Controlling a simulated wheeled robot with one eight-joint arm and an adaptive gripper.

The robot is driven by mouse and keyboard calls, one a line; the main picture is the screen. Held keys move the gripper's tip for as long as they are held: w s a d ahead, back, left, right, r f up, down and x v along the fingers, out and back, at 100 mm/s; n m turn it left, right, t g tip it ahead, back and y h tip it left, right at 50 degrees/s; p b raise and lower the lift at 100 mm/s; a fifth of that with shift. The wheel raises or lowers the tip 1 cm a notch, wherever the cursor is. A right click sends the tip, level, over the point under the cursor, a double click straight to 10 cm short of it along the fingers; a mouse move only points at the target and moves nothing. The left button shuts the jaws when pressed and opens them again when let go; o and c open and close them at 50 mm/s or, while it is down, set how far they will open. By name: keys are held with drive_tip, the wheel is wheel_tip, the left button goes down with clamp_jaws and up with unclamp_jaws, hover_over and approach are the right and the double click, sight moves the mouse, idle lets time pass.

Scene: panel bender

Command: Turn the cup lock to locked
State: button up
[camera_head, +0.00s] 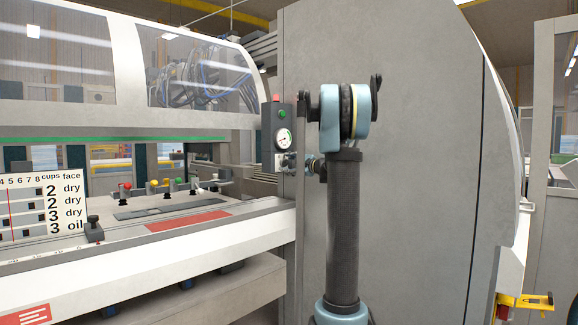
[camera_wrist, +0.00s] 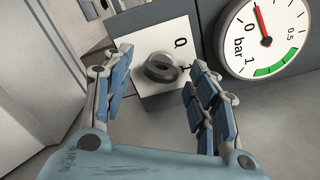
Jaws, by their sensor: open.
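The cup lock appears to be the dark grey round knob (camera_wrist: 160,70) on a white plate (camera_wrist: 148,100) in the wrist view. A letter or lock-like mark shows on the plate at the knob's upper right; a second mark is partly hidden by my right finger. My gripper (camera_wrist: 162,62) is open, with one blue-padded finger on each side of the knob and gaps visible between. In the head view my gripper (camera_head: 291,161) is small at the grey control box (camera_head: 271,125), and the knob cannot be made out there. The knob's exact setting is unclear.
A bar gauge (camera_wrist: 262,40) with a red needle and green band sits right of the knob. In the head view a large grey cabinet (camera_head: 410,150) stands behind my arm. The machine bed (camera_head: 200,240) with several coloured knobs lies to the left.

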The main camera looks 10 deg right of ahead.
drive_tip(key=shift+s, duration=0.1)
drive_tip(key=v, duration=1.1)
drive_tip(key=shift+s+d, duration=0.25)
drive_tip(key=shift+s, duration=0.05)
drive_tip(key=shift+a, duration=0.1)
drive_tip(key=s+a+f+n+g+h, duration=0.1)
drive_tip(key=s+a+f+n+g, duration=0.35)
drive_tip(key=s+a+f, duration=0.5)
drive_tip(key=s+a+f+n+g+h, duration=0.2)
drive_tip(key=s+a+f+n+g, duration=0.4)
drive_tip(key=s, duration=0.7)
drive_tip(key=s+d+f+n+g+h, duration=0.1)
drive_tip(key=s+d+f+n+h, duration=0.2)
drive_tip(key=s+f, duration=0.8)
drive_tip(key=s+d+f+n+g+h, duration=0.1)
drive_tip(key=s+d+f+n+h, duration=0.2)
drive_tip(key=s+f, duration=0.8)
drive_tip(key=s+d+h, duration=0.1)
drive_tip(key=s+d, duration=0.1)
drive_tip(key=shift+s+f+n+h, duration=0.2)
drive_tip(key=shift+s+n+h, duration=0.1)
drive_tip(key=shift+s+n, duration=0.1)
drive_tip(key=shift+d, duration=0.1)
